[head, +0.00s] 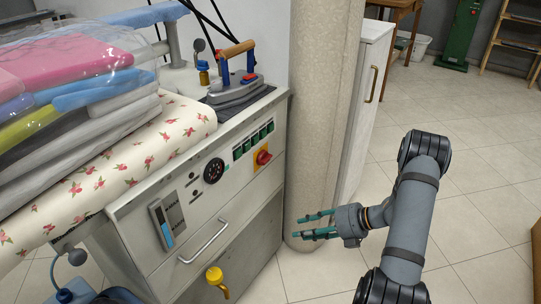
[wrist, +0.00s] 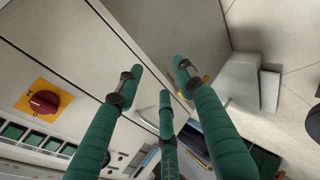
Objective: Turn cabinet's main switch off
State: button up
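The cabinet (head: 200,240) is a grey ironing unit with a control panel on its front. Its main switch (head: 263,157) is a red rotary knob on a yellow plate, at the panel's right end. In the wrist view the main switch (wrist: 44,102) shows at the left, its knob dark red on the orange-yellow plate. My gripper (head: 318,226) is to the right of the cabinet, lower than the switch and apart from it. Its green fingers (wrist: 160,92) are spread open with nothing between them. In the wrist view the switch lies outside the fingers, to their left.
A drawer handle (head: 203,243) and yellow tap (head: 216,279) stick out below. A round column (head: 318,110) stands right beside the cabinet.

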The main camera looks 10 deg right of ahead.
jog(key=w+a+r+m+t+y, duration=0.1)
jog(key=w+r+m+t+y, duration=0.2)
jog(key=w+r, duration=0.45)
jog(key=t, duration=0.4)
send_near(269, 159)
jog(key=b+x, duration=0.2)
jog(key=x, duration=0.6)
jog(key=shift+w+a, duration=0.1)
jog(key=shift+a, duration=0.1)
jog(key=shift+c, duration=1.4)
grip_shut()
